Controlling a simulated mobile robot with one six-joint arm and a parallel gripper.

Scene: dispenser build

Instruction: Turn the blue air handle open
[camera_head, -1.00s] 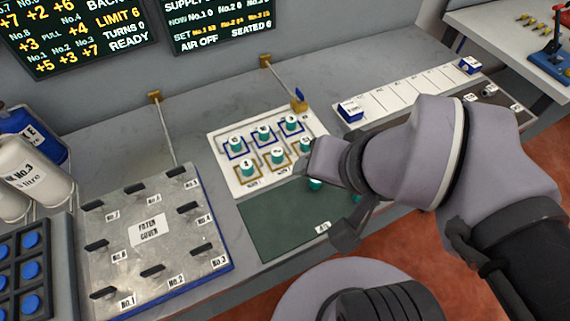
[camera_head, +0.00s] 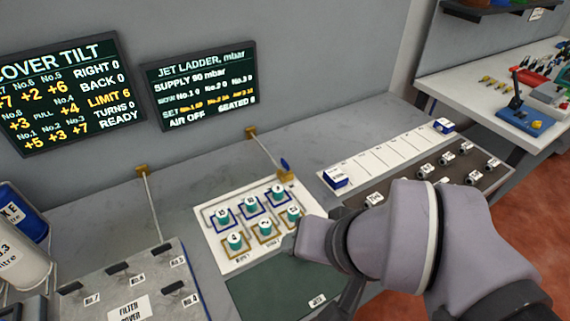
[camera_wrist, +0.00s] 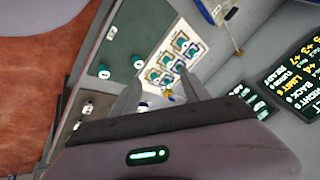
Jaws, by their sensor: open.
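The blue air handle (camera_head: 285,163) is a small blue lever on a brass valve block (camera_head: 286,176). The block sits at the near end of a thin pipe, by the back right corner of the white jet board (camera_head: 233,263). The ladder screen (camera_head: 200,85) reads AIR OFF. In the wrist view my gripper (camera_wrist: 160,76) is open and empty, its fingers apart above the board area. The brass block (camera_wrist: 168,96) shows between the fingers, and the handle is too small to make out there. In the head view my wrist hides most of the fingers.
Several teal jets (camera_head: 250,205) stand on the white board. A dark green mat (camera_head: 270,290) lies in front of it. A white slotted strip (camera_head: 390,155) with blue end blocks is to the right. The filter cover (camera_head: 95,285) is at the left. Bare bench lies behind the board.

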